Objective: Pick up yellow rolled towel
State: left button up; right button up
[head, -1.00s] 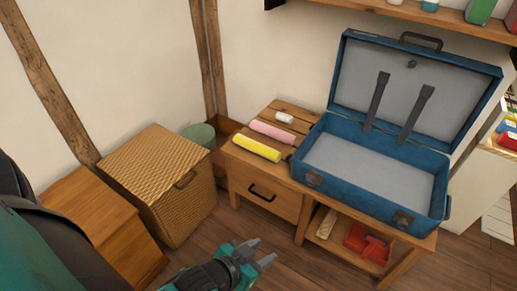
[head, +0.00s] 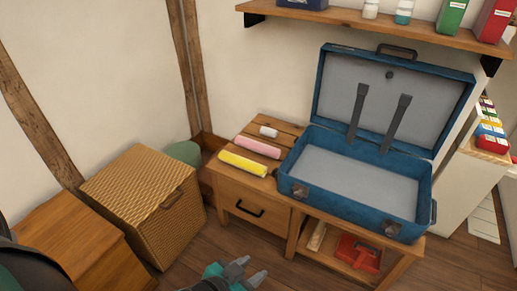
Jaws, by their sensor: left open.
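The yellow rolled towel (head: 243,163) lies on the left front part of the wooden bench (head: 227,178), above its drawer. A pink roll (head: 257,147) lies just behind it, and a small white roll (head: 269,131) lies farther back. My left gripper (head: 252,273) is at the bottom of the head view, in front of the bench and lower than the towel. Its jaws are open and empty, clear of the towel. My right gripper is out of view.
An open blue suitcase (head: 362,180) fills the bench's right side, its lid raised. A wicker basket (head: 142,205) and a wooden cabinet (head: 68,238) stand left. A red item (head: 360,252) sits on the lower shelf. A wall shelf (head: 380,25) holds bottles and boxes above.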

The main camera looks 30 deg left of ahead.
aim_at(260, 170)
jog(key=i+j, duration=0.3)
jog(key=i+j+u, duration=0.2)
jog(key=i, duration=0.2)
jog(key=i+j+u, duration=0.2)
jog(key=i, duration=0.2)
